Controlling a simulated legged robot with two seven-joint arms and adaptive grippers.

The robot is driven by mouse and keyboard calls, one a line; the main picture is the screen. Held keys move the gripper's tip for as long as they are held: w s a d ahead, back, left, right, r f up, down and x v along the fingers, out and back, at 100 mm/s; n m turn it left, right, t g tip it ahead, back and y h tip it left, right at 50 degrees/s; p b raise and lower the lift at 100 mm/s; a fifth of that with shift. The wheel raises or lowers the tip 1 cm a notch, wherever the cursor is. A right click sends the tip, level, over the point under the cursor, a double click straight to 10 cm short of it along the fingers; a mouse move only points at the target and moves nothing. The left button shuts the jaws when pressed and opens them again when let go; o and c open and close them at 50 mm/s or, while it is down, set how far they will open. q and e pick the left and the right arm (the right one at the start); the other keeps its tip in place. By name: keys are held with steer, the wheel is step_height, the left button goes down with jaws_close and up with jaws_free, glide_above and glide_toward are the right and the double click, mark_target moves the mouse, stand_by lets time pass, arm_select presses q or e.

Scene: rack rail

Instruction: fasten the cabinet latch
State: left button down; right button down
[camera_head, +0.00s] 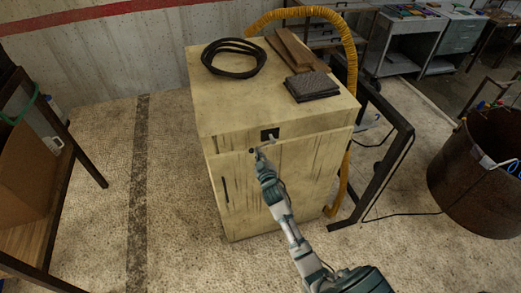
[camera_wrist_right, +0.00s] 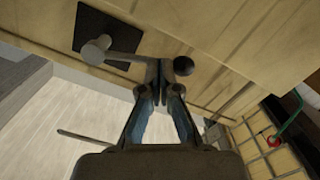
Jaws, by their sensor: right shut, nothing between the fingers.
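The pale yellow cabinet (camera_head: 300,110) stands upright in the middle of the head view. Its latch has a black plate (camera_wrist_right: 98,28) with a grey pivot and lever (camera_wrist_right: 122,57); the plate also shows on the cabinet front in the head view (camera_head: 270,134). A round dark knob (camera_wrist_right: 183,65) sits on the cabinet right of the lever's end in the wrist view. My right gripper (camera_wrist_right: 166,66) is shut and empty, its fingertips between the lever's end and the knob. It also shows in front of the latch in the head view (camera_head: 261,155). I cannot tell whether it touches the lever. My left gripper is out of view.
A black cable coil (camera_head: 233,57), brown boards (camera_head: 290,48) and a dark pad (camera_head: 312,86) lie on the cabinet top. A yellow hose (camera_head: 345,35) runs behind it. A black frame (camera_head: 385,150) and a rusty bin (camera_head: 480,165) stand right.

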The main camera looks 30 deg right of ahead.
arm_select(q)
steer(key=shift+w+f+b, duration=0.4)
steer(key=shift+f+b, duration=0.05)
arm_select(e)
steer(key=shift+s+d+f+n, duration=0.1)
steer(key=shift+d+f+n, duration=0.2)
steer(key=shift+f+n, duration=0.5)
steer(key=shift+d+f+n, duration=0.3)
steer(key=shift+n, duration=0.9)
steer(key=shift+s+d+f+n, duration=0.1)
steer(key=shift+d+f+n, duration=0.2)
steer(key=shift+f+n, duration=0.5)
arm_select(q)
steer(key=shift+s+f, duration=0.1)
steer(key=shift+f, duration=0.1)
arm_select(e)
steer(key=shift+d+n, duration=0.45)
steer(key=shift+n, duration=0.75)
arm_select(q)
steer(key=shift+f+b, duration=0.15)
steer(key=shift+b, duration=0.15)
arm_select(e)
steer(key=shift+s+d+f+n, duration=0.15)
steer(key=shift+d+f+n, duration=0.15)
steer(key=shift+d+n, duration=0.5)
steer(key=shift+a, duration=0.25)
